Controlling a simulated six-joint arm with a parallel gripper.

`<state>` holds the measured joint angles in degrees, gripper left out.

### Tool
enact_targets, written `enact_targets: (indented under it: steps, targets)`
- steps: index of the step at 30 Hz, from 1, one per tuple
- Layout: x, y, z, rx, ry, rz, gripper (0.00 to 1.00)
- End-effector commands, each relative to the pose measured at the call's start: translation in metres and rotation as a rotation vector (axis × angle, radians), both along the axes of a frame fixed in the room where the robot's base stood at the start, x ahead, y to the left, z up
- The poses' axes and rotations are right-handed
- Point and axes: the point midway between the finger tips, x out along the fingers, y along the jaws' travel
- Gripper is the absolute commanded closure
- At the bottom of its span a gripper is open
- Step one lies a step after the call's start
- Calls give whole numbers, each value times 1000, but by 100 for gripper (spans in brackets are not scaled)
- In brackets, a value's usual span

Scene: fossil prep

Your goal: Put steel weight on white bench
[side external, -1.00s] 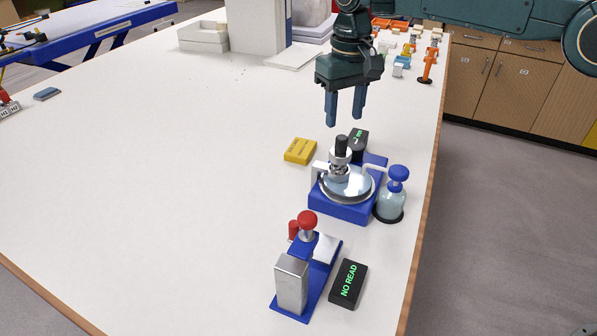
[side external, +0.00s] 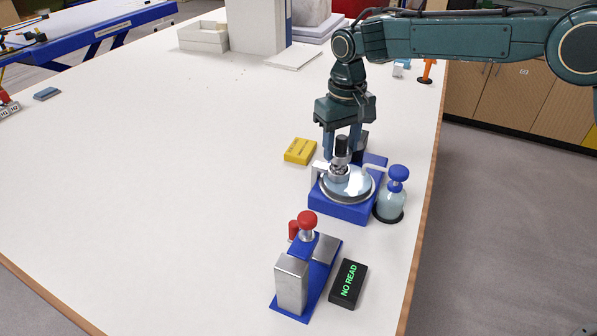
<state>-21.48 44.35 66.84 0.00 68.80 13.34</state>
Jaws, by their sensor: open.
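A silver knobbed piece with a black top (side external: 341,158), which looks like the steel weight, stands upright at the left of a round glassy plate (side external: 350,186) on a blue base (side external: 340,210). My gripper (side external: 343,152) is open, pointing down, with its fingers on either side of this piece in the picture. Whether the fingers are around it or behind it I cannot tell; the tips are partly hidden. No grip on it shows. The white bench (side external: 200,170) spreads widely to the left, with bare surface.
A yellow block (side external: 300,151) lies left of my gripper. A blue-capped bottle (side external: 392,195) stands right of the base. In front are a blue stand with a steel block (side external: 291,285) and red knob (side external: 307,221), and a black NO READ display (side external: 348,284).

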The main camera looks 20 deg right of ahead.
Motion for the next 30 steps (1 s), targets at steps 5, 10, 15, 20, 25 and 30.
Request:
enact_targets:
  steps: [5, 10, 15, 20, 25, 30]
  targets:
    - [0, 0, -1, 0, 0, 0, 55]
    - [0, 0, 0, 0, 0, 0, 72]
    - [0, 0, 1, 0, -2, 0, 93]
    - [0, 0, 4, 1, -2, 0, 93]
    - [1, 0, 12, 1, -3, 0, 93]
    - [1, 0, 22, 1, -3, 0, 93]
